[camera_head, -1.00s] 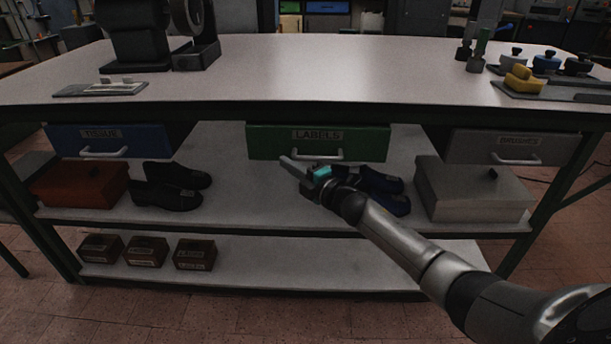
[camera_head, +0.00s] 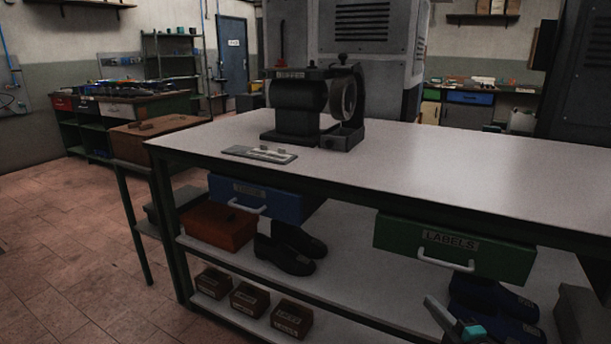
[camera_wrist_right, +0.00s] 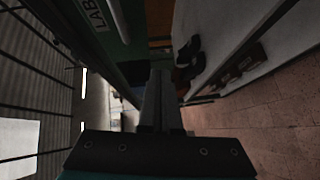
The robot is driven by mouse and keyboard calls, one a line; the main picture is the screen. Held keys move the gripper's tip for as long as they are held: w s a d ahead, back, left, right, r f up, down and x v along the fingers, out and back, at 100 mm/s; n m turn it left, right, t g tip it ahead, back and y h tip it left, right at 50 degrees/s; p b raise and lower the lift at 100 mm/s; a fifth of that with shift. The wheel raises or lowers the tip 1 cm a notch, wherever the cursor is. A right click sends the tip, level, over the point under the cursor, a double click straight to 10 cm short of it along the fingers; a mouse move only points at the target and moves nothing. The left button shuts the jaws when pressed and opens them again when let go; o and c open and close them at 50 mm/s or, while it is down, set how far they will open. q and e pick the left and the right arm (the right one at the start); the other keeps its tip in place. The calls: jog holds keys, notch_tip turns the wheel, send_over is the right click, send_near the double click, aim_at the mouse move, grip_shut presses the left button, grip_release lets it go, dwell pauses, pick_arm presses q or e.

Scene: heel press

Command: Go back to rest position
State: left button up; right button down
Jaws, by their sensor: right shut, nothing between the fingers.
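My right gripper (camera_head: 440,314) shows at the bottom right of the head view, in front of the workbench and below the green LABELS drawer (camera_head: 455,250). Its fingers are together with nothing between them. In the right wrist view the shut fingers (camera_wrist_right: 160,100) point along the bench front, with the green drawer (camera_wrist_right: 95,30) at the upper left and dark shoes (camera_wrist_right: 188,52) beyond. Most of the right arm is outside the head view. My left gripper is in neither view.
The workbench (camera_head: 420,170) carries a black machine (camera_head: 300,108) and a grey plate (camera_head: 259,154). Below are a blue drawer (camera_head: 255,199), an orange box (camera_head: 218,226), black shoes (camera_head: 284,255), blue shoes (camera_head: 490,300) and small boxes (camera_head: 291,318). Floor (camera_head: 70,240) at left is open.

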jog(key=s+f+m+g+h+p, duration=0.1)
jog(key=s+f+m+g+h, duration=0.2)
jog(key=s+f, duration=0.6)
jog(key=s+f+m+g+p, duration=0.1)
jog(key=s+f+m+g, duration=0.35)
jog(key=f, duration=0.85)
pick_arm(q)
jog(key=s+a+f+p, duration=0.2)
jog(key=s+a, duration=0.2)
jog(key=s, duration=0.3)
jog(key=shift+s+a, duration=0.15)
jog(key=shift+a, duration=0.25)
pick_arm(e)
jog(key=s+a+f+m+g, duration=0.2)
jog(key=s+f, duration=0.2)
jog(key=s, duration=0.6)
jog(key=s+a+f+m+g, duration=0.2)
jog(key=s+f, duration=0.3)
jog(key=s, duration=0.4)
jog(key=s+a+f+m+g, duration=0.2)
jog(key=s+a+f+m, duration=0.2)
jog(key=s, duration=0.6)
jog(key=shift+s+f+g, duration=0.25)
jog(key=shift+s+g, duration=0.1)
